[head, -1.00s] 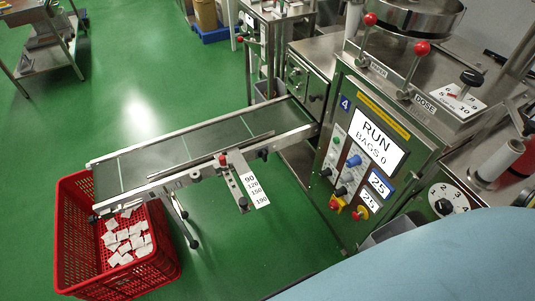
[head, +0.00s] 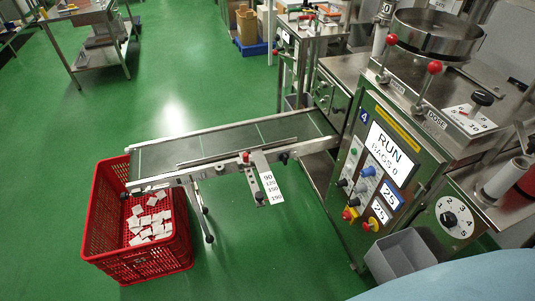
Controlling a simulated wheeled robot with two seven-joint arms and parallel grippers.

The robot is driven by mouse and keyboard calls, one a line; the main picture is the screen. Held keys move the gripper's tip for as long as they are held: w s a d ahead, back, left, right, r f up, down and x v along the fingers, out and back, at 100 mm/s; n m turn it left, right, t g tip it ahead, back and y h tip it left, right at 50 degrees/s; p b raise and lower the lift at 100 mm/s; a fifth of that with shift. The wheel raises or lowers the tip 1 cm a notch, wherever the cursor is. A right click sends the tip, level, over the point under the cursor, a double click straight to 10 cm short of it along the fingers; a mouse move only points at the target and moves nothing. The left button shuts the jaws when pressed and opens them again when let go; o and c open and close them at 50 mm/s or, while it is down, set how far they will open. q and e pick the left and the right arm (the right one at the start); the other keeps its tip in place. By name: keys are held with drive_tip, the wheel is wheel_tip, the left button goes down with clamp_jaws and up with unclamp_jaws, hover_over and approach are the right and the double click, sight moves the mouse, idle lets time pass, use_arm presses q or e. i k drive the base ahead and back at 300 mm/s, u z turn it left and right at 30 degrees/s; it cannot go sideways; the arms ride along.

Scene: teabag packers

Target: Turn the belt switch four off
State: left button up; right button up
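The machine marked with a blue 4 sign (head: 363,116) stands at the right in the head view. Its tilted control panel has a screen (head: 389,152) reading RUN, BAGS 0. The conveyor belt (head: 215,142) runs left from the machine. Neither of my grippers is in view.
A red crate (head: 110,262) with several white teabags stands on the floor under the belt's left end. A grey bin (head: 400,258) sits below the panel's right side. A number dial (head: 451,217) is at the right. Green floor is open in front of the belt.

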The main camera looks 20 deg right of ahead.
sight(285, 159)
drive_tip(key=z, duration=0.25)
drive_tip(key=i, duration=1.15)
drive_tip(key=z, duration=0.6)
